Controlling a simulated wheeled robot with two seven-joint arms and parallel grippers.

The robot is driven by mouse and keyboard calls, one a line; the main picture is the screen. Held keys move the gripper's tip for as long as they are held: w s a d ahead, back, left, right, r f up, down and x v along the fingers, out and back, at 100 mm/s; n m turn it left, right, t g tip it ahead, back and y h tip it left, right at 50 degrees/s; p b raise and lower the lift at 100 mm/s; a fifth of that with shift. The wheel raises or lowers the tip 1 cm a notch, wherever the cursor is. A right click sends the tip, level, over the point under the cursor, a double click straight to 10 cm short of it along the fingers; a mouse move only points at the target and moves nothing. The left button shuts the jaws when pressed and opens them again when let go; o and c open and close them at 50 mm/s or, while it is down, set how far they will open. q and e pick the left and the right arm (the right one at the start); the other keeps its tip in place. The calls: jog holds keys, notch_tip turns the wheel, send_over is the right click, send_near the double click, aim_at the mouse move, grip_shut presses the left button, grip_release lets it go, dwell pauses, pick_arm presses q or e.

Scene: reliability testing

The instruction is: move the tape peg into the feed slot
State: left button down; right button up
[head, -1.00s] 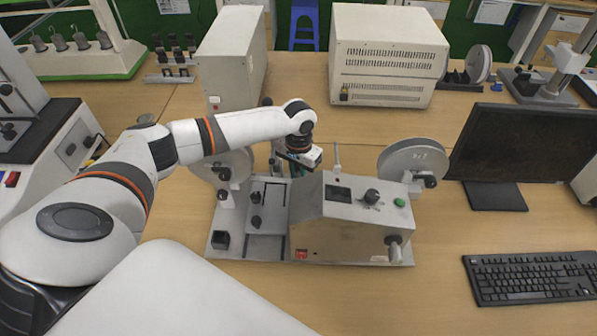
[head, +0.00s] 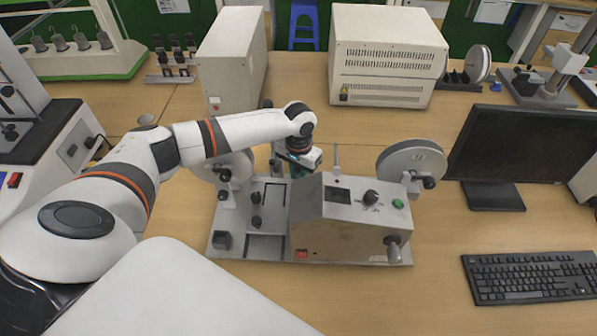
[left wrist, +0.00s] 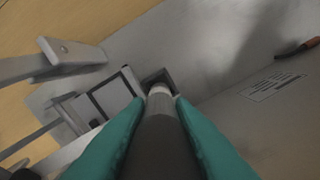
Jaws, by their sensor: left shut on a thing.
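My left gripper (head: 302,170) reaches behind the grey taping machine (head: 346,238), and its fingertips are mostly hidden there in the head view. In the left wrist view its teal fingers (left wrist: 160,110) are shut on the tape peg (left wrist: 164,130), a dark grey cylinder with a lighter tip. The peg's far end is at a dark square opening, the feed slot (left wrist: 154,78), in the machine's grey surface. The tip overlaps the opening in this view; I cannot tell how deep it reaches. My right gripper is not in view.
A reel (head: 412,160) stands at the machine's right, another (head: 236,168) at its left, close to my arm. A monitor (head: 522,150) and keyboard (head: 530,278) are further right. A beige box (head: 388,60) stands behind.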

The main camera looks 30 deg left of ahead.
pick_arm(q)
jog(key=shift+f, duration=0.1)
jog(key=shift+f, duration=0.8)
jog(key=shift+f+b, duration=0.35)
jog(key=shift+f, duration=0.4)
jog(key=shift+f, duration=0.35)
jog(key=c, duration=1.2)
grip_release()
jog(key=shift+o, duration=0.5)
